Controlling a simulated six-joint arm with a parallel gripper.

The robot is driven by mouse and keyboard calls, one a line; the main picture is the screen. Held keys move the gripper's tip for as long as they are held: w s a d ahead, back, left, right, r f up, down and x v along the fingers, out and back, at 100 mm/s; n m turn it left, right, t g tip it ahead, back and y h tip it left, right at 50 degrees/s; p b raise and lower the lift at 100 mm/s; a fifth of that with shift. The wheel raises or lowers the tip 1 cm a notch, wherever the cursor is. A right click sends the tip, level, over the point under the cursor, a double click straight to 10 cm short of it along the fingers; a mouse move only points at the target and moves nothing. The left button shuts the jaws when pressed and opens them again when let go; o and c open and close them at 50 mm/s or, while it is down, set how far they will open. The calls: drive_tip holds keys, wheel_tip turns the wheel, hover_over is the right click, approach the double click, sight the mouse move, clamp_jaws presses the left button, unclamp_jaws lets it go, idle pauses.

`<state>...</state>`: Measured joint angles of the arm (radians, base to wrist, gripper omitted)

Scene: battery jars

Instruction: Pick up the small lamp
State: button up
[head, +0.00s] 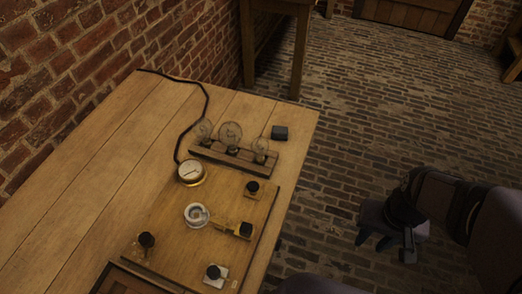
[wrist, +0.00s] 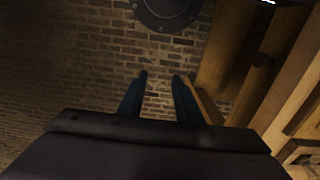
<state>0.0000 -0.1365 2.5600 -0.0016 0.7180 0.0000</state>
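Several clear glass lamps stand upright in a dark wooden rack (head: 216,152) at the far end of the table. The middle lamp (head: 231,132) looks largest; the left lamp (head: 203,129) and the right lamp (head: 261,146) look smaller. I cannot tell for sure which is smallest. My gripper (head: 386,246) is off to the right of the table, over the brick floor and well apart from the lamps. In the wrist view its two fingers (wrist: 158,86) are spread with nothing between them. No lamp shows in the wrist view.
The table (head: 85,175) holds a board (head: 165,235) with a round gauge (head: 191,171), a pale round fitting (head: 196,215) and black knobs. A black cable (head: 190,128) runs behind the gauge. A brick wall (head: 60,60) borders the left.

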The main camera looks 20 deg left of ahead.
drive_tip(key=shift+o, duration=0.6)
drive_tip(key=shift+o, duration=1)
